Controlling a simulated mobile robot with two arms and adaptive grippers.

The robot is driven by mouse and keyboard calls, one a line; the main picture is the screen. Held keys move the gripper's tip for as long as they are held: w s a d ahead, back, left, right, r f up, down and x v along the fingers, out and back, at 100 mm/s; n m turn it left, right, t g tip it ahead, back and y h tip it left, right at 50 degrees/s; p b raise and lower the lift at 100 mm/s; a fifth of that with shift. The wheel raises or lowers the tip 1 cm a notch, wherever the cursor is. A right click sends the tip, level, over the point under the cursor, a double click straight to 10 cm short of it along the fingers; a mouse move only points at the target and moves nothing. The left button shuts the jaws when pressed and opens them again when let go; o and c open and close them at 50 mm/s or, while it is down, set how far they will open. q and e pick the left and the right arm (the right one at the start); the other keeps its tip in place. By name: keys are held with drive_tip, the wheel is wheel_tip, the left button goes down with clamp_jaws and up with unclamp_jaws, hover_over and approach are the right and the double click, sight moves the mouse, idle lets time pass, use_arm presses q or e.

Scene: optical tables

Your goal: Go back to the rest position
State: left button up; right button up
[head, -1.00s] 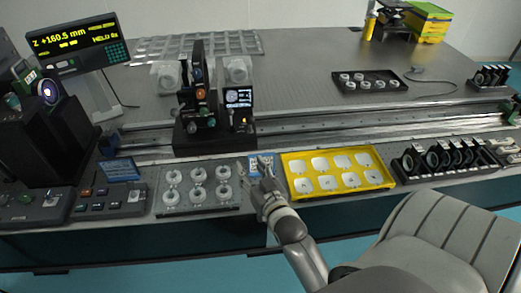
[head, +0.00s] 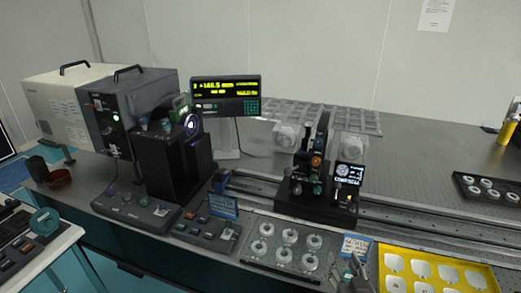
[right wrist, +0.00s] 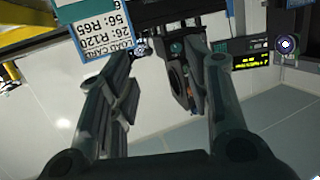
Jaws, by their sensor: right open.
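My right gripper (head: 348,268) is at the bottom right of the head view, near the table's front edge, between the tray of white rings (head: 286,244) and the yellow tray (head: 390,262). In the right wrist view its two fingers (right wrist: 165,95) stand apart with nothing held between them. My left gripper shows in neither view.
The optical bench stage (head: 316,205) sits on a rail at the centre. A display (head: 226,97) and black lamp housing (head: 178,160) stand to its left. Control boxes (head: 205,232) line the front edge. A dark tray with white discs (head: 487,188) lies at right.

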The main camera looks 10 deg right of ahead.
drive_tip(key=s+a+f+n+g+y, duration=0.2)
drive_tip(key=s+a+f+n+g, duration=0.3)
drive_tip(key=s, duration=0.6)
drive_tip(key=s+a+f+g+y, duration=0.2)
drive_tip(key=s+a+g, duration=0.45)
drive_tip(key=s, duration=0.45)
wheel_tip(320, 180, down, 26)
drive_tip(key=s+g, duration=0.1)
drive_tip(key=g, duration=0.1)
drive_tip(key=s+d+f, duration=0.3)
drive_tip(key=s+f, duration=1.3)
drive_tip(key=s, duration=0.1)
drive_tip(key=shift+d+g, duration=0.15)
drive_tip(key=shift+g, duration=0.2)
